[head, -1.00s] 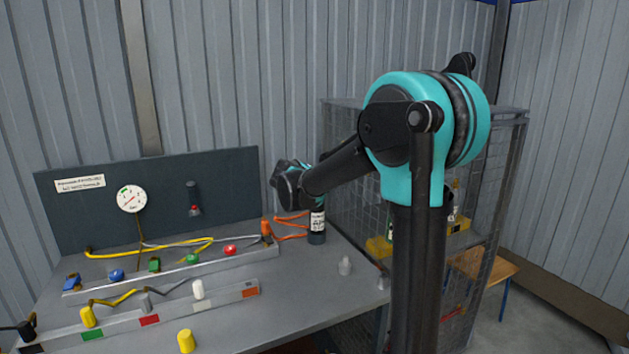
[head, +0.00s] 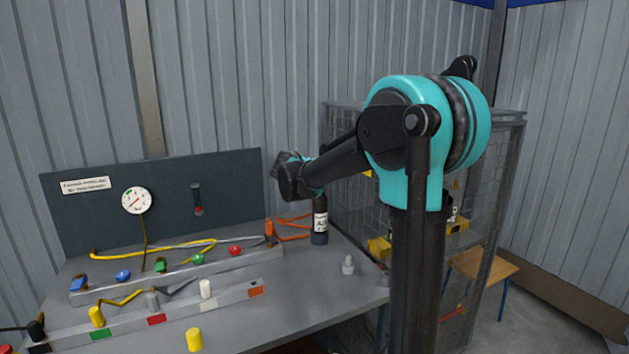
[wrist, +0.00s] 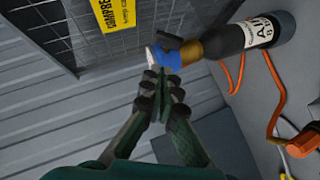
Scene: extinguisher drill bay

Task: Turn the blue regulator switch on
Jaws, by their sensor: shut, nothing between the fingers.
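A dark bottle (wrist: 232,45) with a white "AIR" label shows in the wrist view, with a brass-coloured collar and a blue part (wrist: 166,58) at its end. The blue part looks like the regulator switch; its setting cannot be told. My gripper (wrist: 157,82) is shut and empty, its tips close to the blue part; contact cannot be told. In the head view the bottle (head: 320,224) stands upright at the bench's back right, its top hidden by my wrist.
The bench (head: 330,285) carries rails with several coloured knobs, a yellow cylinder (head: 194,340) and a small grey piece (head: 348,265). A gauge (head: 136,200) is on the dark back panel. Orange hose (wrist: 275,105) lies near the bottle. A mesh cage (head: 345,150) stands behind it.

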